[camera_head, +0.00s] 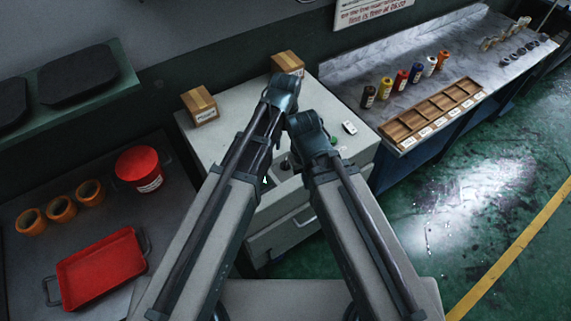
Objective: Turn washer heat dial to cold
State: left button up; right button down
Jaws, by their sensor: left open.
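The washer appears to be the pale grey cabinet (207,145) in the middle, behind and between my arms. A small dark round knob (285,163) shows on it between my arms; I cannot tell if it is the heat dial, and no setting is readable. A green button (333,140) is to its right. My left arm crosses the cabinet, and my left gripper (266,180) is open, small and partly hidden by the arm, close to the knob's lower left. I cannot tell whether it touches anything. My right arm covers part of the cabinet front; its gripper does not show.
Two cardboard boxes (200,107) stand at the cabinet's back. A small white item (349,128) lies on its right side. At left are a red tray (102,268), a red bucket (138,169) and orange cups (61,209). At right, a bench holds bottles and a wooden divided tray (402,132).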

aim_at(286, 162)
pick_arm(q)
notch_tip(286, 162, down, 8)
jog(key=b, duration=0.6)
jog(key=shift+b, duration=0.4)
jog(key=shift+r, duration=0.1)
grip_shut()
